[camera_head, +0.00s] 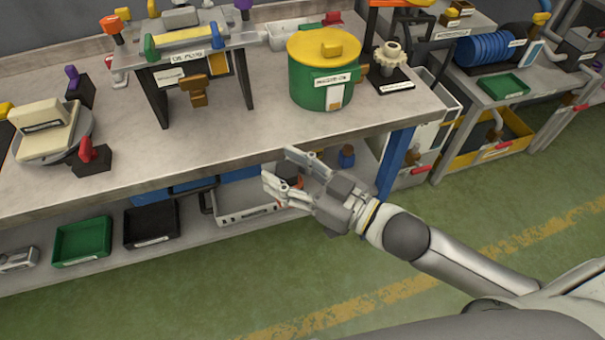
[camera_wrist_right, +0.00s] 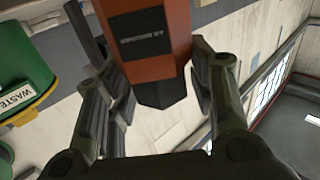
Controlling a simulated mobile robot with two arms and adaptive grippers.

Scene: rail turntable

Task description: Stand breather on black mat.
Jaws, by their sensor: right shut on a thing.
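My right gripper (camera_head: 278,165) is in front of the bench's front edge in the head view. It is shut on an orange-brown body with a dark faceted end, which I take to be the breather (camera_wrist_right: 150,45). In the right wrist view it lies between the two fingers of the gripper (camera_wrist_right: 155,95), with a small dark label too blurred to read surely. In the head view only a bit of orange shows at the fingers. No bare black mat is clear; a black plate (camera_head: 398,86) lies under a cream gear. My left gripper is not in view.
A green bin with a yellow lid (camera_head: 322,75) stands on the bench (camera_head: 250,130); it also shows in the wrist view (camera_wrist_right: 22,70). A stand with legs (camera_head: 160,95) is left of it. Green (camera_head: 82,240) and black (camera_head: 150,226) trays sit on the lower shelf.

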